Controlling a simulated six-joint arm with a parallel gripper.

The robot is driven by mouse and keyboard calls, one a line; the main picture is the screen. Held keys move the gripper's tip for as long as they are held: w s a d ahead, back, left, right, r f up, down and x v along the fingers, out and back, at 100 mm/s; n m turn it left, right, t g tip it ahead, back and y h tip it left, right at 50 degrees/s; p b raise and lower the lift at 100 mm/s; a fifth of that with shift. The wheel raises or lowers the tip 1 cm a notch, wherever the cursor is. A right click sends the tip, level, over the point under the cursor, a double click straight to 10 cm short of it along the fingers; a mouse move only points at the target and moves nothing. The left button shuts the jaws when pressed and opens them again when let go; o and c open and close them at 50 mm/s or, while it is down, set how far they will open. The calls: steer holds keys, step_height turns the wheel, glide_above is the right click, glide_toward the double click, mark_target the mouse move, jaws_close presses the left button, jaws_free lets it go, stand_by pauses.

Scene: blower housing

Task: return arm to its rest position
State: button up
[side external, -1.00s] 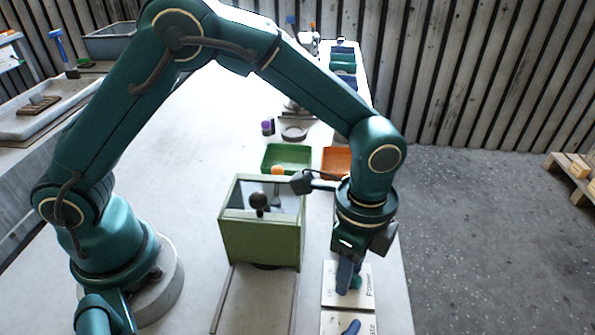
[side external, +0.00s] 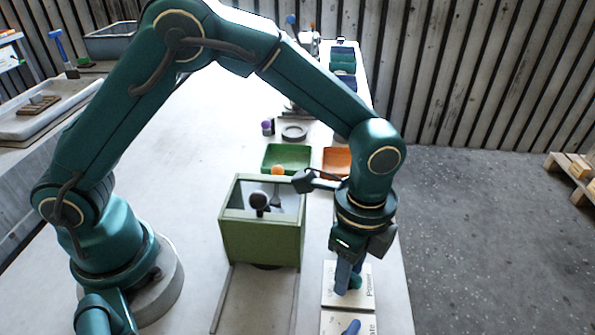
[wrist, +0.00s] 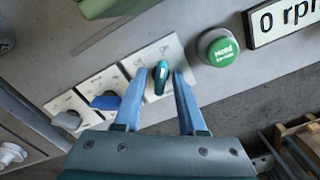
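My gripper (side external: 343,274) points down over the front right of the table, above a white label plate (side external: 367,297). In the wrist view, its two blue fingers (wrist: 159,74) are apart, with a teal knob (wrist: 162,78) visible between them. I cannot tell whether they touch the knob. The knob also shows beside the fingers in the side view (side external: 355,282). My arm is bent high, reaching over the green box (side external: 262,240).
The box has an open top with a dark ball-shaped part (side external: 259,199). A blue knob (wrist: 105,102) and a green button (wrist: 220,50) flank the teal knob. Green (side external: 286,157) and orange (side external: 337,160) trays stand behind. The table (side external: 200,140) is clear at left centre.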

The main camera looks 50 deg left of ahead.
steer(key=shift+w+r+n, duration=0.1)
steer(key=shift+r+n, duration=0.25)
steer(key=shift+n, duration=0.05)
steer(key=shift+r, duration=0.55)
steer(key=shift+f+m, duration=0.1)
steer(key=shift+m, duration=0.6)
step_height(320, 180, up, 5)
steer(key=shift+f, duration=0.1)
steer(key=shift+n, duration=0.5)
step_height(320, 180, down, 6)
steer(key=shift+f, duration=0.2)
steer(key=n, duration=0.3)
steer(key=shift+r+n, duration=0.1)
steer(key=shift+n, duration=0.3)
steer(key=n, duration=0.4)
steer(key=shift+s+r+m, duration=0.2)
steer(key=shift+r+m, duration=0.05)
steer(key=shift+m, duration=0.75)
steer(key=shift+a+r+m, duration=0.1)
steer(key=shift+r+m, duration=0.2)
steer(key=shift+m, duration=0.6)
steer(key=shift+r+m, duration=0.3)
steer(key=shift+m, duration=0.6)
